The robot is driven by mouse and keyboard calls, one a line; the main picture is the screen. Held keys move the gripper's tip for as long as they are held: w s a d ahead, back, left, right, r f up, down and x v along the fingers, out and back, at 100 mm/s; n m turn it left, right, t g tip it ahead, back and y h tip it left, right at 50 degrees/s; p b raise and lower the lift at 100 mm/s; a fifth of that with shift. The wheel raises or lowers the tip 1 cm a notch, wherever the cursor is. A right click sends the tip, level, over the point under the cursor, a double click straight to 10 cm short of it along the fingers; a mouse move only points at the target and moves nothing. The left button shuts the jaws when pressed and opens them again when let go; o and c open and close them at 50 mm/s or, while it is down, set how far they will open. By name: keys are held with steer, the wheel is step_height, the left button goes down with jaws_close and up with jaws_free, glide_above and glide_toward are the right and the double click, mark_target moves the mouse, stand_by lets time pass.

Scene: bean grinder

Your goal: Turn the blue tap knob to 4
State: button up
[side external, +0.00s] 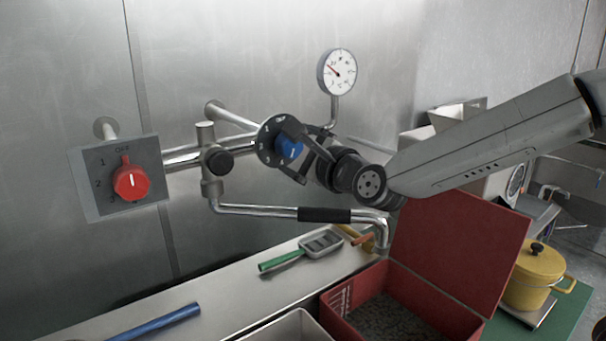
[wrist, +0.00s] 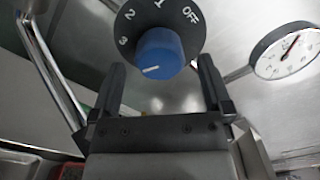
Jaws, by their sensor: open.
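The blue tap knob (side external: 289,149) sits at the middle of a black round dial (side external: 267,155) on the pipework. In the wrist view the knob (wrist: 161,48) carries a white line at its lower left edge, pointing down and left. The dial (wrist: 142,35) shows OFF, 1, 2 and 3, running from upper right round to the left; no 4 is readable. My gripper (wrist: 161,66) is open, with one finger on each side of the knob and gaps to both. In the side view my gripper (side external: 290,150) is at the dial, its fingers partly covering it.
A red knob (side external: 131,181) on a grey plate is at the left. A pressure gauge (side external: 337,72) stands just above my gripper. A chrome spout (side external: 270,210) runs below, over a red open box (side external: 455,250) and a green-handled scoop (side external: 285,259) on the ledge.

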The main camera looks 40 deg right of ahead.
mark_target(294, 147)
steer(key=shift+w, duration=1.95)
steer(key=c, duration=1.2)
steer(key=shift+c, duration=0.2)
steer(key=shift+n, duration=1.6)
